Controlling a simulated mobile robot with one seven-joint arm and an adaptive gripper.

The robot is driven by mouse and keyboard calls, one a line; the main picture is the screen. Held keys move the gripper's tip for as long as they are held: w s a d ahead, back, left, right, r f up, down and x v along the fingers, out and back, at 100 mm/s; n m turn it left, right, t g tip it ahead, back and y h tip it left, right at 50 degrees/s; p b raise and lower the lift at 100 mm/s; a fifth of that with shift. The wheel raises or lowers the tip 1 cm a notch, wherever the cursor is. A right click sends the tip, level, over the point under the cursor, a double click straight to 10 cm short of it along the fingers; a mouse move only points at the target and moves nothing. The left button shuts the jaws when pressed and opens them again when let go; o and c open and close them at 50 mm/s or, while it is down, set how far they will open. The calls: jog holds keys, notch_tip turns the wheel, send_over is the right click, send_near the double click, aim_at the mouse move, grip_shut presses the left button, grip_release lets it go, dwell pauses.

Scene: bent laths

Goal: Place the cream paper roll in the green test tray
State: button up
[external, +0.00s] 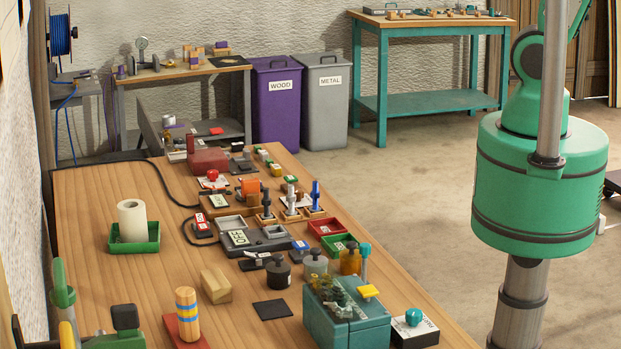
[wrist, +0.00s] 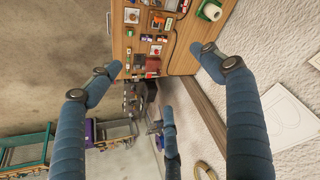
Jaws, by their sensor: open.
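The cream paper roll (external: 131,219) stands upright in a green tray (external: 134,246) on the left side of the wooden bench. The roll also shows small in the wrist view (wrist: 212,11), at the top right. A second, smaller green tray (external: 338,246) lies beside a red tray further right; I cannot tell which one is the test tray. My gripper (wrist: 157,68) has its blue fingers spread apart with nothing between them, well away from the roll. My gripper is not visible in the external view.
The bench (external: 95,205) is crowded along its middle and right: a teal box (external: 346,318), bottles, blocks, a grey tool and a black cable. Bare wood surrounds the roll's tray. Purple (external: 276,105) and grey bins stand behind, near a teal table (external: 425,104).

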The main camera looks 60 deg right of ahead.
jog(key=s+d, duration=0.2)
jog(key=s, duration=0.6)
jog(key=s+d+f+m, duration=0.1)
jog(key=s+d, duration=0.2)
jog(key=s, duration=0.5)
jog(key=shift+f+m+h, duration=0.2)
jog(key=shift+m+h, duration=0.1)
jog(key=shift+h, duration=0.1)
notch_tip(320, 180, down, 18)
jog(key=b, duration=1.7)
jog(key=shift+r+b, duration=0.2)
jog(key=shift+b, duration=0.1)
